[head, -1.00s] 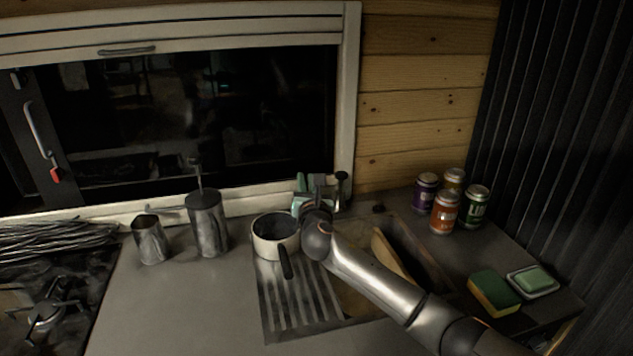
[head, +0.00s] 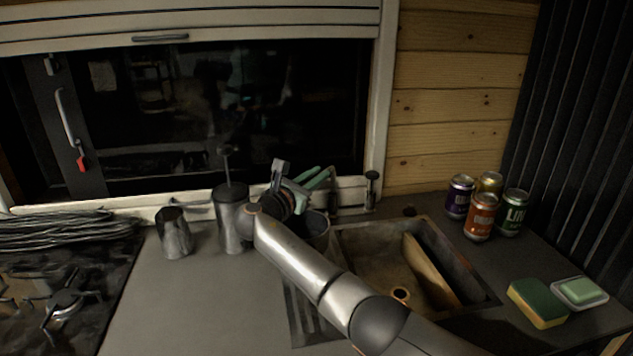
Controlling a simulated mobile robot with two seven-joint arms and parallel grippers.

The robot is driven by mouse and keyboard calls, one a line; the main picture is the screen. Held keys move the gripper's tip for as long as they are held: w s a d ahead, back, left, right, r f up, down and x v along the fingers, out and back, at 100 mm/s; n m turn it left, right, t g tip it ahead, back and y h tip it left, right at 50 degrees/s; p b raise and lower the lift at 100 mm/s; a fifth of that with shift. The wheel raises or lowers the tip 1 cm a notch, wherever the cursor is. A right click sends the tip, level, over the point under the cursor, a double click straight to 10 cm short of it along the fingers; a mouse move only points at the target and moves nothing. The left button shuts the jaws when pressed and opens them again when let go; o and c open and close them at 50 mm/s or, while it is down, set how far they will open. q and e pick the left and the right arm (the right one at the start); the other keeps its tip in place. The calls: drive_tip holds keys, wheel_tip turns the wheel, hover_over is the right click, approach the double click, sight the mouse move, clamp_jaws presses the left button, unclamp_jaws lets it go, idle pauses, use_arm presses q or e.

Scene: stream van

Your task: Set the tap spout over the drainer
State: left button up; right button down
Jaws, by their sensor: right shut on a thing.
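The tap (head: 334,184) stands behind the sink, against the window ledge. It is thin, dark and partly hidden by my gripper. My right gripper (head: 318,178), with pale green fingers, is shut on the tap's spout, to the left of the tap's base and above the back of the drainer. The exact grip is hard to see. The ribbed metal drainer (head: 303,318) lies left of the sink basin (head: 365,245), largely covered by my right arm. A saucepan (head: 319,228) stands on the drainer's back part, mostly hidden behind the arm. My left gripper is out of view.
A metal press pot (head: 232,220) and a steel jug (head: 174,235) stand left of the gripper. A board (head: 430,270) leans in the basin. Several cans (head: 480,217), a sponge (head: 538,302) and a soap dish (head: 580,293) are at right.

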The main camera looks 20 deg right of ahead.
drive_tip(key=shift+d+g, duration=0.1)
drive_tip(key=shift+g, duration=0.2)
drive_tip(key=c, duration=0.9)
unclamp_jaws()
drive_tip(key=shift+w+f, duration=0.1)
drive_tip(key=shift+o, duration=0.2)
drive_tip(key=v, duration=1.2)
drive_tip(key=shift+a, duration=0.3)
drive_tip(key=shift+f, duration=0.15)
